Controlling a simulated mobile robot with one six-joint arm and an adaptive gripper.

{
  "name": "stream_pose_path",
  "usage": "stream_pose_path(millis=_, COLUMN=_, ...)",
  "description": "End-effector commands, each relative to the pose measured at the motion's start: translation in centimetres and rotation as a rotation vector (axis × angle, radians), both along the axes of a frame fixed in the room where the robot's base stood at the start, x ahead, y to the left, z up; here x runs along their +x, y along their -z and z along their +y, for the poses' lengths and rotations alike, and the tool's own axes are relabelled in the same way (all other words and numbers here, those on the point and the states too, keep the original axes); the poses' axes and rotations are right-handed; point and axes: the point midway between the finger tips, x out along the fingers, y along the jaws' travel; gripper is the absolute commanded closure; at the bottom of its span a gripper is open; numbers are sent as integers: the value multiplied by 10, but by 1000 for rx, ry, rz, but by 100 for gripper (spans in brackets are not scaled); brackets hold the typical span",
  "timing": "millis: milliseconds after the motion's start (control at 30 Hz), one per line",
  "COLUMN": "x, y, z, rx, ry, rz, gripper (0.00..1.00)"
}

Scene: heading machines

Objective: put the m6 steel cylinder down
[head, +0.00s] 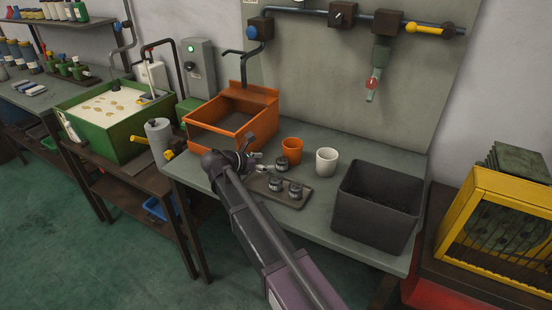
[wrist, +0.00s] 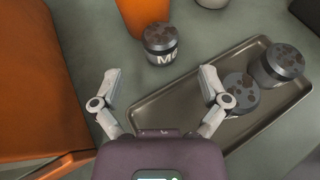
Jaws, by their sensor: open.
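The M6 steel cylinder (wrist: 161,45) stands upright on the grey bench, its white M6 label facing my gripper in the wrist view. In the head view it (head: 281,164) is just in front of the orange cup (head: 292,150), beyond the tray. My gripper (wrist: 160,74) is open and empty, with its fingers spread wide and the cylinder ahead of the gap between the tips. In the head view my gripper (head: 258,166) is low over the bench, left of the cylinder. Two similar dark cylinders (wrist: 240,93) (wrist: 279,62) are on the tray (wrist: 172,105).
An orange open bin (head: 215,140) is on the left, close to my gripper. A white cup (head: 326,161) stands right of the orange cup. A dark grey bin (head: 375,225) stands at the right. Bench shows bare between the tray and the orange bin.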

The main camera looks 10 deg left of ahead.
Motion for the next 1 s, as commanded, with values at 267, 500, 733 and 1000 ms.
stream_pose_path(millis=267, x=-22, y=-16, z=25, rx=0, ry=1, rz=0, gripper=5)
stream_pose_path(millis=500, x=-28, y=-18, z=32, rx=0, ry=1, rz=0, gripper=5)
stream_pose_path(millis=733, x=-28, y=-18, z=32, rx=0, ry=1, rz=0, gripper=5)
stream_pose_path(millis=1000, x=-28, y=-18, z=32, rx=0, ry=2, rz=0, gripper=5)
